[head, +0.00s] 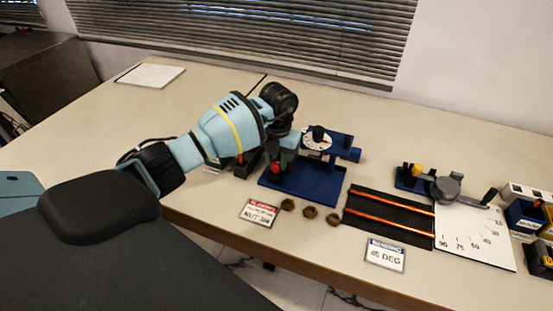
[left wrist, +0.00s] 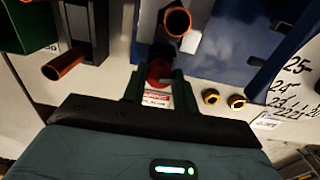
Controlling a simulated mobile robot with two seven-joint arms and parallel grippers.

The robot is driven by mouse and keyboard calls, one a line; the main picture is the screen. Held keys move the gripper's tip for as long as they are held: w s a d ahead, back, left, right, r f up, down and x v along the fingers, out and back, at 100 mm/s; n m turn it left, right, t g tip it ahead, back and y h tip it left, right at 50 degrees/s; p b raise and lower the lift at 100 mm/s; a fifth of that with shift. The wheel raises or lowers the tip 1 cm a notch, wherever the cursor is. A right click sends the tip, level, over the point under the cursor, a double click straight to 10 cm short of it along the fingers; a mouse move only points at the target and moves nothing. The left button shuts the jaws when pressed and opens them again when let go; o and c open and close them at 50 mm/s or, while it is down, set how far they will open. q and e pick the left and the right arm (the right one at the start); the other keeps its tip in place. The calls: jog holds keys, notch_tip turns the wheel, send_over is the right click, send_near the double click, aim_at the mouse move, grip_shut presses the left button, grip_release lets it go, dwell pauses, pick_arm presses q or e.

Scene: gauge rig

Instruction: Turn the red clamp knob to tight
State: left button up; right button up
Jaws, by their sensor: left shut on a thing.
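The red clamp knob (head: 275,169) is at the front left of the blue rig (head: 318,189) in the head view. My left gripper (head: 281,160) is over it, reaching in from the left. In the left wrist view the red knob (left wrist: 159,73) sits between the green fingers of my left gripper (left wrist: 156,88), which are shut on it. An orange-brown tube end (left wrist: 177,22) shows just above the knob there. The fingers hide part of the knob, and its turn angle cannot be told. My right gripper is in neither view.
A red-and-white sign (head: 259,212) and brass nuts (head: 310,212) lie in front of the rig. Right of it are a black mat (head: 386,230) with copper rods, a 45 DEG sign (head: 386,255) and a bending tool (head: 445,189). The table's back left is mostly clear.

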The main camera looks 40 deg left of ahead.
aim_at(277, 163)
pick_arm(q)
jog(key=shift+m, duration=0.9)
jog(key=o, duration=1)
jog(key=shift+c, duration=0.2)
jog(key=shift+d+r, duration=0.1)
jog(key=shift+r, duration=3.8)
